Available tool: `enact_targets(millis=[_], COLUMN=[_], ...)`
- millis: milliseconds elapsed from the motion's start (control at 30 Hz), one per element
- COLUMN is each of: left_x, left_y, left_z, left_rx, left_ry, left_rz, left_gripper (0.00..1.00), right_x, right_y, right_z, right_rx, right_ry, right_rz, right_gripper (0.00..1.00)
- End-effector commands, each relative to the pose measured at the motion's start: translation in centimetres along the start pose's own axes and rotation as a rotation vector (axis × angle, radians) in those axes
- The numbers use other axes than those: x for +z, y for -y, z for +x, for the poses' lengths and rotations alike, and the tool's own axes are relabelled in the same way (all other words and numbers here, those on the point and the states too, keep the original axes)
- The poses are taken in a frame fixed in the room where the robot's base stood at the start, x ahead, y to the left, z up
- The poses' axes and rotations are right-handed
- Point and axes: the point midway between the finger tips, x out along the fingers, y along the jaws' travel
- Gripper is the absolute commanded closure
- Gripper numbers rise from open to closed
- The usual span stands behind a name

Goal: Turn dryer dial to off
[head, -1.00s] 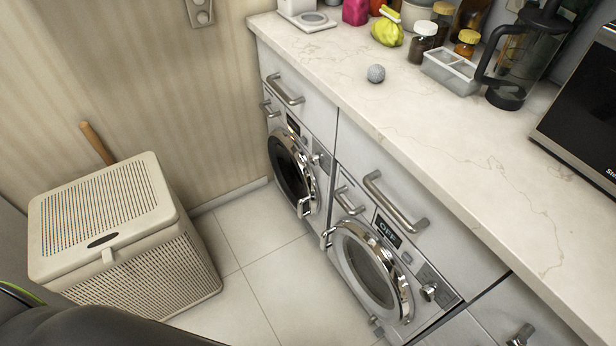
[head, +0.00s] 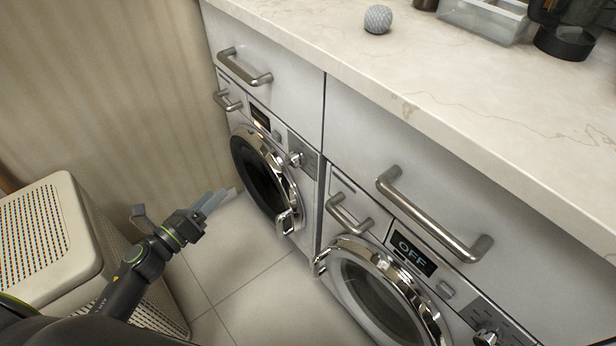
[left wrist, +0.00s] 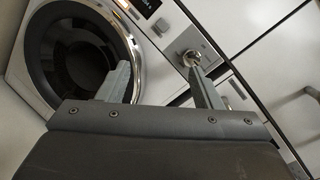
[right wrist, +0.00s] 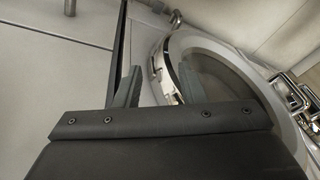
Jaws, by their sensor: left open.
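Two front-loading machines stand under the counter; I cannot tell by label which is the dryer. The left machine has a dark round door (head: 262,172), a small display (head: 261,116) too small to read and a metal dial (head: 295,159). This dial also shows in the left wrist view (left wrist: 190,58), near my right-hand fingertip there. The right machine has a glass door (head: 375,300), a display (head: 413,253) reading OFF and a dial (head: 485,338). My left gripper (head: 222,198) is open and empty, left of the dark door. My right gripper (right wrist: 157,88) is open and empty, before a round door.
A marble counter (head: 450,110) overhangs the machines and carries a grey ball (head: 378,19). Drawer handles (head: 430,215) stick out above the doors. A perforated hamper (head: 50,230) stands at left. The tiled floor (head: 240,240) between is clear.

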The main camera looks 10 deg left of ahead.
Motion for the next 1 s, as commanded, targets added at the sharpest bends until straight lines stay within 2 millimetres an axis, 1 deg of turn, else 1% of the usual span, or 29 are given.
enact_targets(millis=[33,100,200,333,467,567,700,1000], left_x=[-0.5,-0.8,-1.3,-1.6,-1.8,-2.0,-2.7,-4.1], left_y=[0.8,2.0,3.0,3.7,4.1,4.5,5.2,6.5], left_z=[0.3,0.5,0.5,0.8,2.2,3.9,7.0,13.1], left_rx=[-0.074,-0.155,-0.230,-0.268,-0.271,-0.270,-0.269,-0.268], left_ry=[-0.040,-0.085,-0.125,-0.143,-0.141,-0.140,-0.138,-0.141], left_rz=[0.136,0.288,0.426,0.492,0.495,0.491,0.489,0.486], left_gripper=[0.41,0.41,0.41,0.41,0.41,0.41,0.41,0.41], right_x=[0.1,0.0,0.0,0.0,0.1,0.2,0.5,0.9], right_y=[0.1,0.3,0.5,0.6,0.5,0.3,0.1,-0.2], right_z=[0.0,-0.5,-1.1,-1.4,-1.3,-1.1,-0.7,-0.2], right_rx=[-0.004,-0.009,-0.013,-0.014,-0.009,-0.002,0.007,0.020], right_ry=[-0.007,-0.010,-0.011,-0.008,0.001,0.013,0.030,0.051], right_rz=[-0.002,-0.004,-0.007,-0.007,-0.006,-0.005,-0.004,-0.004], right_gripper=[0.64,0.64,0.64,0.64,0.64,0.64,0.64,0.64])
